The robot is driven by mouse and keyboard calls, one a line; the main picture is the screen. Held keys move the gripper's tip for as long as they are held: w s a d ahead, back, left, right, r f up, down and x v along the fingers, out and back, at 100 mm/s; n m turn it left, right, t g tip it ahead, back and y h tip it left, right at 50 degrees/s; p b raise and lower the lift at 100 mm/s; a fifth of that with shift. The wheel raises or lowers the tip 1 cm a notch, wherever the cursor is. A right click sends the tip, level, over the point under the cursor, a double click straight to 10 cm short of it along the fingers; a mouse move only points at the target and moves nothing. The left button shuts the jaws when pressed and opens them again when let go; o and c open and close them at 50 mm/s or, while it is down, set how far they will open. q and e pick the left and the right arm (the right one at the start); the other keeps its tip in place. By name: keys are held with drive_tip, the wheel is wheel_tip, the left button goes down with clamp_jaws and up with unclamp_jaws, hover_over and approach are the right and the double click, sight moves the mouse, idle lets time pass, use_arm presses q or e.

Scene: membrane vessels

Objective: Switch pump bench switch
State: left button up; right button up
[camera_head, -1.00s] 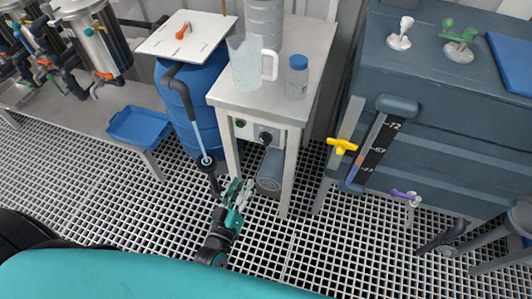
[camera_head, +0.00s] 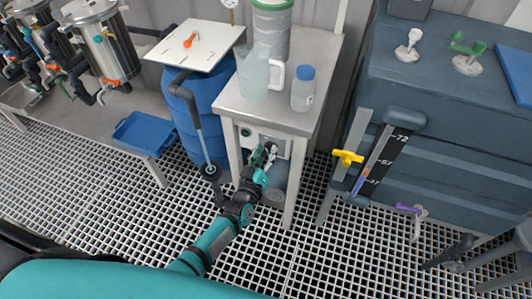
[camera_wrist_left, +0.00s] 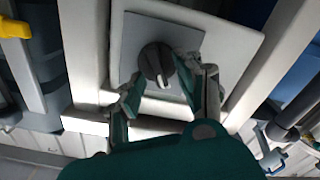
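The pump bench switch is a black rotary knob with a pale marker on a grey plate; it shows in the left wrist view (camera_wrist_left: 157,62). In the head view it sits on the panel under the small bench (camera_head: 228,98), largely hidden by my left gripper. My left gripper (camera_head: 268,158) is at the front of that panel. In the left wrist view my left gripper (camera_wrist_left: 165,85) is open, its fingers on either side of the knob with gaps visible. I cannot tell whether a fingertip touches the plate. My right gripper is not seen.
A clear jug (camera_head: 254,75) and a blue-capped bottle (camera_head: 303,88) stand on the bench. A blue barrel (camera_head: 205,100) with a pipe is close on the left. A grey-blue tank (camera_head: 440,95) with a yellow valve handle (camera_head: 347,158) is on the right.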

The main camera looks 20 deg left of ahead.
use_arm(q)
drive_tip(key=shift+c, duration=0.3)
drive_tip(key=c, duration=0.4)
clamp_jaws()
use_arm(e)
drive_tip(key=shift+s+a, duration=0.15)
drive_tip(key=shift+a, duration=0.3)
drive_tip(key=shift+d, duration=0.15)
